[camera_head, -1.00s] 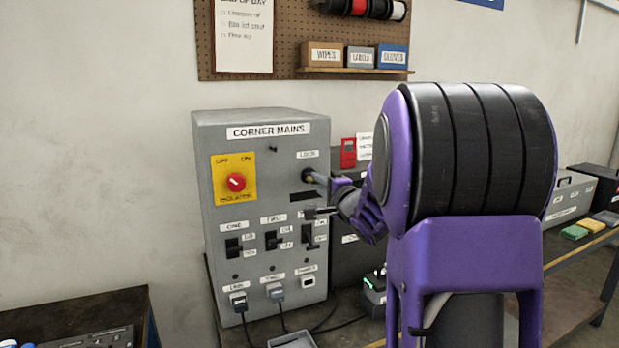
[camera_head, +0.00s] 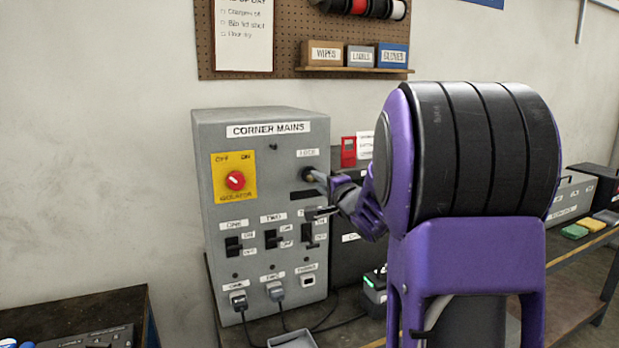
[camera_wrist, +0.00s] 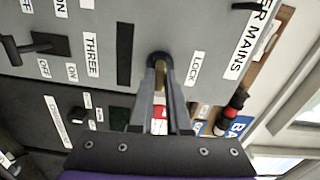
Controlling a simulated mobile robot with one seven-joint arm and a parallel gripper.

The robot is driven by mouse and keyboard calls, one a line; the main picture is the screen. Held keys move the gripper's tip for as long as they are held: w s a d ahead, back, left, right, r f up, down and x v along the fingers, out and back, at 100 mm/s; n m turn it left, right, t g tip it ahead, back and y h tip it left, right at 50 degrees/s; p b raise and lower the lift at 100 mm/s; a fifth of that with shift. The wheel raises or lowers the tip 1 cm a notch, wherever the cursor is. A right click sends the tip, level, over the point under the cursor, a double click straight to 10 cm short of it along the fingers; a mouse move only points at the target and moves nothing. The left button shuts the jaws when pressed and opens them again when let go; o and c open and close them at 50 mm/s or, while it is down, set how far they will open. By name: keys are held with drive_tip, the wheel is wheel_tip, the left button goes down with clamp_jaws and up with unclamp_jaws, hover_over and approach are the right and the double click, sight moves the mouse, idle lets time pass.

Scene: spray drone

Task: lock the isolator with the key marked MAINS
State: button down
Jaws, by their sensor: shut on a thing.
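The grey CORNER MAINS box (camera_head: 212,128) stands on the bench. Its isolator (camera_head: 235,181) is a red knob on a yellow plate at upper left, marked OFF and ON; I cannot read its setting surely. The round dark lock (camera_head: 307,174) is at right under the LOCK label, and also shows in the wrist view (camera_wrist: 159,57). My gripper (camera_head: 318,179) is at the lock. In the wrist view its fingers (camera_wrist: 160,82) are shut on a brass-coloured key (camera_wrist: 160,70), whose far end meets the lock opening. Its marking is hidden, and I cannot tell how deep it sits.
Plugs and cables (camera_head: 275,291) run from the box's lower front. A dark case and a red item (camera_head: 348,153) stand behind at right. A tray (camera_head: 292,340) lies in front.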

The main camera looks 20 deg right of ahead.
drive_tip(key=shift+n+b, duration=3.15)
drive_tip(key=shift+n, duration=3.85)
drive_tip(key=shift+n, duration=0.8)
drive_tip(key=c, duration=1.3)
unclamp_jaws()
drive_tip(key=shift+n, duration=0.3)
drive_tip(key=o, duration=0.5)
